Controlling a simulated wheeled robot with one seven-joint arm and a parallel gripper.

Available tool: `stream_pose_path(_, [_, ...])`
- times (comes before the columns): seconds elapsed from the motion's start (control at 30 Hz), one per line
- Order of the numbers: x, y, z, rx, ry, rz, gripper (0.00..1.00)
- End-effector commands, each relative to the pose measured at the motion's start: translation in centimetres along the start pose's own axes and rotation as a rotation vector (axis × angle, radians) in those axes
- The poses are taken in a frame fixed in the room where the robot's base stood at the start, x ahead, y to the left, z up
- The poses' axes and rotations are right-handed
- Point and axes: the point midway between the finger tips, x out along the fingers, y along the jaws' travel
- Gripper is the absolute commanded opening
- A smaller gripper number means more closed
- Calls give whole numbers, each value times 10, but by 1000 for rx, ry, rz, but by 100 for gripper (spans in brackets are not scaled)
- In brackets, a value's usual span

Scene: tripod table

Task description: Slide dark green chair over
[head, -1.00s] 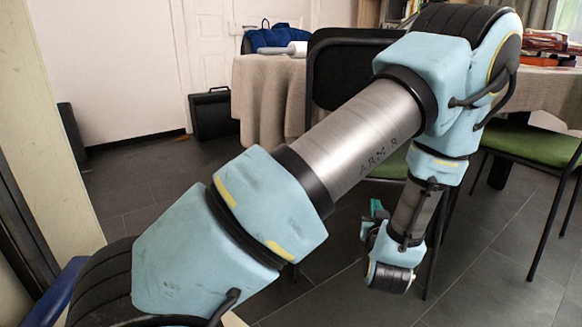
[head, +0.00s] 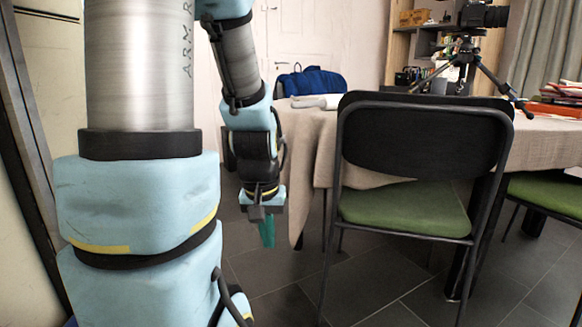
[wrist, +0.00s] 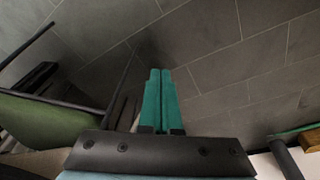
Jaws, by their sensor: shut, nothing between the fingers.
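The dark green chair (head: 405,207) stands in front of the table in the head view. It has a green seat, a black backrest and dark metal legs, and its back faces me. My gripper (head: 267,234) hangs down to the left of the chair, apart from it, with its green fingers pointing at the floor. In the wrist view my gripper (wrist: 160,95) has its two fingers together with nothing between them. The chair's green seat (wrist: 40,122) and dark legs show at the left of the wrist view.
A second green chair (head: 548,193) is at the right. Grey tiled floor (head: 290,285) is open below my gripper.

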Motion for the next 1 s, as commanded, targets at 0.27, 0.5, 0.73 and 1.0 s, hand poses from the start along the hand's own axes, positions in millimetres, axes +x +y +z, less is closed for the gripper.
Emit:
stream_pose_path(0.27, [-56, -16, 11, -2, -63, -22, 0])
stream_pose_path(0.5, [-110, -15, 0, -2, -61, -21, 0])
stream_pose_path(0.73, [-181, -13, -15, -3, -61, -21, 0])
stream_pose_path(1.0, [-262, -11, -31, -3, -61, -21, 0])
